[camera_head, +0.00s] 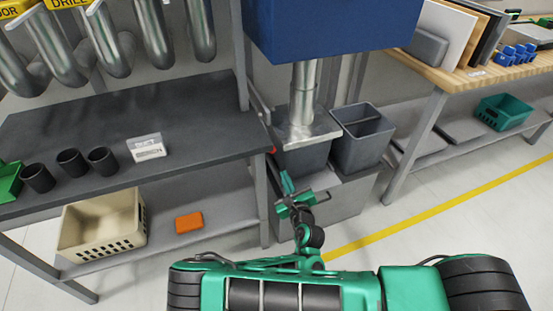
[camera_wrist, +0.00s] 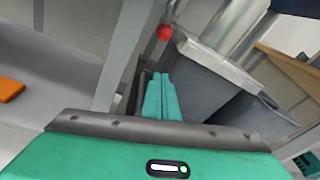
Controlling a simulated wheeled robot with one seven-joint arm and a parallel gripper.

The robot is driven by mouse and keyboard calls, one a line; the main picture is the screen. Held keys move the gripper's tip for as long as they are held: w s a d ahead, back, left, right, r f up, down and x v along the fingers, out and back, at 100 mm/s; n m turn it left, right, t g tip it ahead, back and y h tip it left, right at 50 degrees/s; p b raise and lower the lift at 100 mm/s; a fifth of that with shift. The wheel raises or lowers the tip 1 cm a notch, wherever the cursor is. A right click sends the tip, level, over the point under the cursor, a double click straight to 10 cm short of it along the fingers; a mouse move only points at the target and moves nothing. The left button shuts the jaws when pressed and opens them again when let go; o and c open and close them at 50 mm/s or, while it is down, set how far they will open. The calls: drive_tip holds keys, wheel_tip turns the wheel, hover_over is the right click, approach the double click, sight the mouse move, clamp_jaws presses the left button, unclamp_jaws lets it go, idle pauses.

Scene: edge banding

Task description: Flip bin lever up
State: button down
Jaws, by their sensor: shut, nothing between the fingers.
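The bin (camera_head: 305,158) is a dark grey box under a metal lid with a duct rising from it. The lever's red knob (camera_head: 271,150) shows small at the bin's left upper edge. In the wrist view the red knob (camera_wrist: 164,32) is just beyond my fingertips, beside the lid's metal edge (camera_wrist: 220,66). The lever's arm is mostly hidden. My gripper (camera_head: 285,176) is in front of the bin, below the knob. Its green fingers (camera_wrist: 161,78) are together with nothing between them. Contact with the knob cannot be told, but a gap shows in the wrist view.
A second grey bin (camera_head: 362,140) stands right of the first. A dark workbench (camera_head: 110,115) with black cups is close on the left, its leg (camera_head: 260,195) beside my arm. A blue housing (camera_head: 330,28) hangs above. Open floor (camera_head: 440,240) lies to the right.

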drive_tip(key=w+a+r, duration=0.2)
drive_tip(key=w+a, duration=0.1)
drive_tip(key=w, duration=0.5)
drive_tip(key=shift+r, duration=0.3)
idle(0.3)
